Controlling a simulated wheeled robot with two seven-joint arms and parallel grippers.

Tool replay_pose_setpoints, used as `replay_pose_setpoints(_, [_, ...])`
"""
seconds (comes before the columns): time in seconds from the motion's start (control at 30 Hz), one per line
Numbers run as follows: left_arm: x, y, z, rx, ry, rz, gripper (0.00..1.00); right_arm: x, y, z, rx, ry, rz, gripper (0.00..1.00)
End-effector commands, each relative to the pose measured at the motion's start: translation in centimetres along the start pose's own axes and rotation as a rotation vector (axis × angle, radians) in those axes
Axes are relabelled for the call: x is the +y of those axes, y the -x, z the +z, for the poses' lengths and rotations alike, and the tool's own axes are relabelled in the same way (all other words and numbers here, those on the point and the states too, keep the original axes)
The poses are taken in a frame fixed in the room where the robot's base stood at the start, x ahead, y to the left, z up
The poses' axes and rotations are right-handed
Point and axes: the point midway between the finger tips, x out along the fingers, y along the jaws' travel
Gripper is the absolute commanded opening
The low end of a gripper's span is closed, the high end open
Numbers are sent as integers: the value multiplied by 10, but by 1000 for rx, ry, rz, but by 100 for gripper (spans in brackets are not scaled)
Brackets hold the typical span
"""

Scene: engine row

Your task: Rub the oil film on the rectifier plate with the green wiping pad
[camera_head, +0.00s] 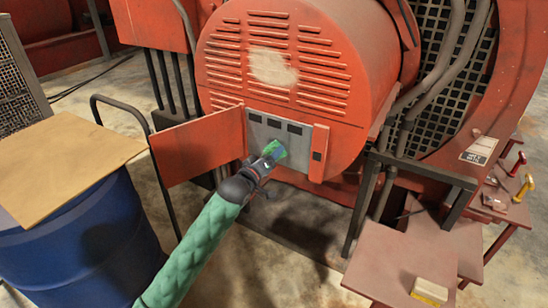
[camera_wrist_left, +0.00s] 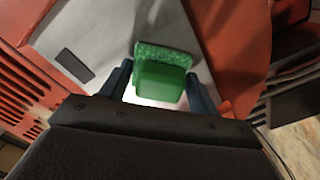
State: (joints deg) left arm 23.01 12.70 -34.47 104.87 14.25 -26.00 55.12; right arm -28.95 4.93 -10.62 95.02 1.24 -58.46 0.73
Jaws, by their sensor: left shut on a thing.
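The rectifier plate (camera_head: 298,150) is a grey panel with several dark rectangles, set in the red engine housing behind an open red door. It also shows in the left wrist view (camera_wrist_left: 100,35). My left gripper (camera_head: 264,163) is shut on the green wiping pad (camera_head: 276,149). In the left wrist view the fingers of my left gripper (camera_wrist_left: 160,90) stand on both sides of the green pad (camera_wrist_left: 160,75), whose rough face is toward the plate. The pad is at or very near the plate; I cannot tell if they touch. I cannot make out the oil film. My right gripper is not in view.
The open red door (camera_head: 198,145) stands out left of the plate. A blue barrel (camera_head: 85,255) with a wooden board (camera_head: 60,165) on top is at the left. A brownish table (camera_head: 400,265) with a yellow-white block (camera_head: 429,291) is at the lower right.

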Motion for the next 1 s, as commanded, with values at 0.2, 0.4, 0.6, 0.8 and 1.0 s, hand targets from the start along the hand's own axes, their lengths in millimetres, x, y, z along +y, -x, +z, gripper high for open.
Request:
replay_pose_setpoints(0.2, [-7, -1, -9, 0, 0, 0, 43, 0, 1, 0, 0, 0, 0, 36])
replay_pose_setpoints(0.4, [-18, -3, -19, 0, -1, 0, 43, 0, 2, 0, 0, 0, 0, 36])
replay_pose_setpoints(0.6, [-23, -3, -23, 0, 0, 0, 43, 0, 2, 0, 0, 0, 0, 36])
replay_pose_setpoints(0.8, [-29, -3, -30, 1, 0, -1, 43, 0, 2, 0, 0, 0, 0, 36])
replay_pose_setpoints(1.0, [-39, -2, -40, 1, -2, -1, 43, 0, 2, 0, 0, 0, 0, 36])
